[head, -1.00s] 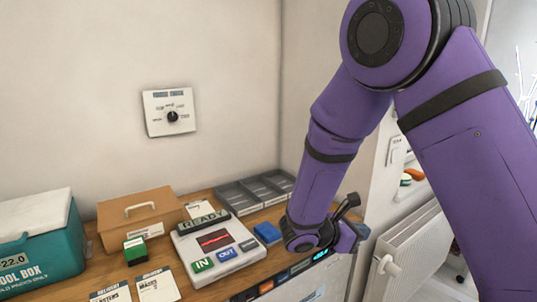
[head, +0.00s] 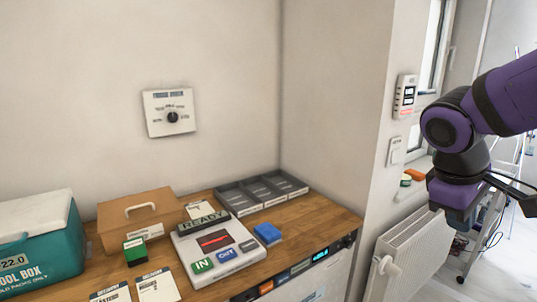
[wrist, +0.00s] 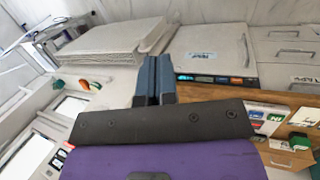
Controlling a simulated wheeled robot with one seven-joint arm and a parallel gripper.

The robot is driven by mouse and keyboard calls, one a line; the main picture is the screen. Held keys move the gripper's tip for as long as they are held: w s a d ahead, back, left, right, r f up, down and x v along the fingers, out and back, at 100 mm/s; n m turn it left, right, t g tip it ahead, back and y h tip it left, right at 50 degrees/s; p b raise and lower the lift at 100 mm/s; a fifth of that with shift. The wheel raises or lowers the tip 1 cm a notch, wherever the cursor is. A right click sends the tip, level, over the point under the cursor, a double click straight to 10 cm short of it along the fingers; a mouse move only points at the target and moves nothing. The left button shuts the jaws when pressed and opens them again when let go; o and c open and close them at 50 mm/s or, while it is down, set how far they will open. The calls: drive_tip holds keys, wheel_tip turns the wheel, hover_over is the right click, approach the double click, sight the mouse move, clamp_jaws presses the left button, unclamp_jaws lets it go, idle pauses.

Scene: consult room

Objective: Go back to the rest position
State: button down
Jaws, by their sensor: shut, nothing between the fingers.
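My gripper (wrist: 153,80) shows in the wrist view with its two blue fingers close together and nothing between them. In the head view my purple arm comes in from the right edge, and its dark wrist end hangs in the air to the right of the counter. The gripper is clear of the counter and touches nothing that I can see. The fingertips are hard to make out in the head view.
A wooden counter (head: 312,233) holds a teal cool box (head: 38,240), an orange case (head: 136,222), a READY device (head: 216,250), a blue block (head: 267,232) and a grey tray (head: 262,192). A radiator (head: 412,252) and a window sill stand near the arm. A dial panel (head: 169,112) hangs on the wall.

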drive_tip(key=s+a+r+m+t+y, duration=0.1)
drive_tip(key=s+r+m+t+y, duration=0.3)
drive_tip(key=s, duration=0.4)
drive_tip(key=shift+a+r+m+t, duration=0.25)
drive_tip(key=shift+r+m+t, duration=0.05)
drive_tip(key=shift+r+m, duration=0.65)
drive_tip(key=shift+f, duration=0.1)
